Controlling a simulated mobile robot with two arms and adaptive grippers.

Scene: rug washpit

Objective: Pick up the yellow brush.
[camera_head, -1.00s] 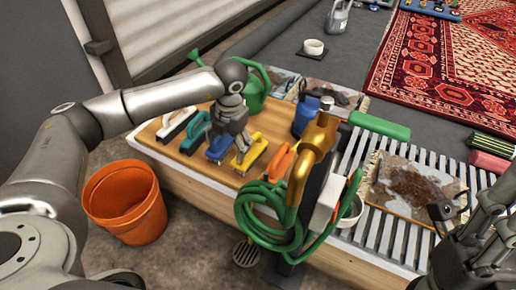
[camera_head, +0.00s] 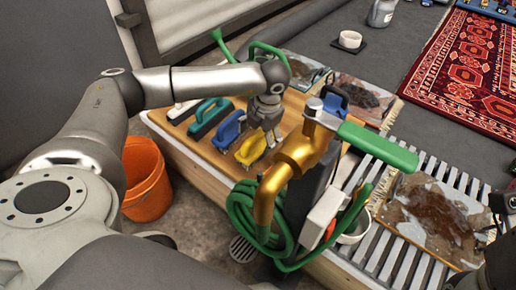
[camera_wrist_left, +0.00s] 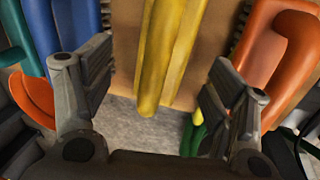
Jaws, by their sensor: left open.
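The yellow brush (camera_head: 250,148) lies on the wooden board at the near side of the bench, right of the blue brush (camera_head: 228,131). My left gripper (camera_head: 266,130) is above and just beside it in the head view, pointing down and partly hiding the brush row. In the left wrist view the yellow brush (camera_wrist_left: 168,45) lies between the two spread fingers of my left gripper (camera_wrist_left: 158,80), with gaps on both sides. The gripper is open and empty. A dark part of my right gripper (camera_head: 500,225) shows at the right edge, its fingers mostly cut off.
A teal brush (camera_head: 209,118) and a white one (camera_head: 183,111) lie farther left. An orange brush (camera_wrist_left: 290,60) is close on the right in the wrist view. A brass tap (camera_head: 293,165) with a green hose (camera_head: 240,205) stands in front. An orange bucket (camera_head: 146,180) is below left.

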